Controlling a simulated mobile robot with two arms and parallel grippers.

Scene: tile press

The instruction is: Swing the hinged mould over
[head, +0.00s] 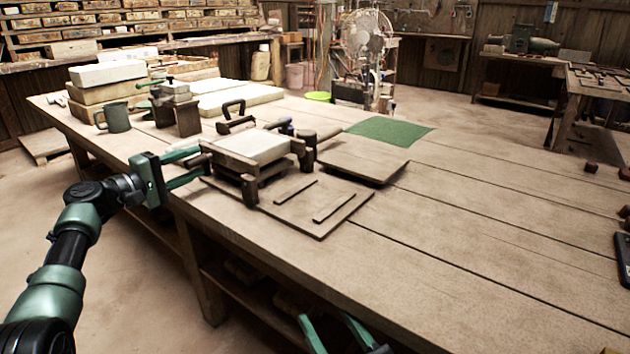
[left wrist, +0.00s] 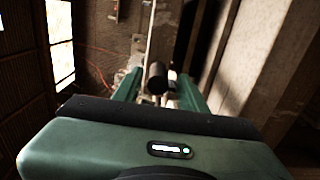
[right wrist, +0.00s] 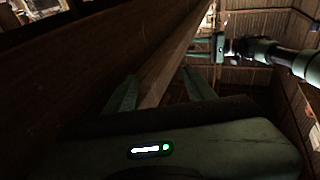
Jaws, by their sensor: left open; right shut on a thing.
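The mould (head: 232,162) is a dark wooden frame around a pale slab (head: 256,145), at the left of a baseboard (head: 345,216) with two strips. Dark handles stick out at its sides. My left gripper (head: 196,164) is open at the mould's left side. In the left wrist view a dark round handle end (left wrist: 157,78) lies between its fingers, with no clear contact. My right gripper (head: 335,333) is low at the table's front edge, away from the mould. In the right wrist view a wooden beam, apparently the table edge (right wrist: 180,62), runs between its fingers.
The table (head: 480,240) is clear at the front right. A flat board (head: 362,160) and a green mat (head: 390,131) lie right of the mould. A mug (head: 115,118), stacked blocks (head: 105,90) and pale slabs (head: 235,98) stand behind and left.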

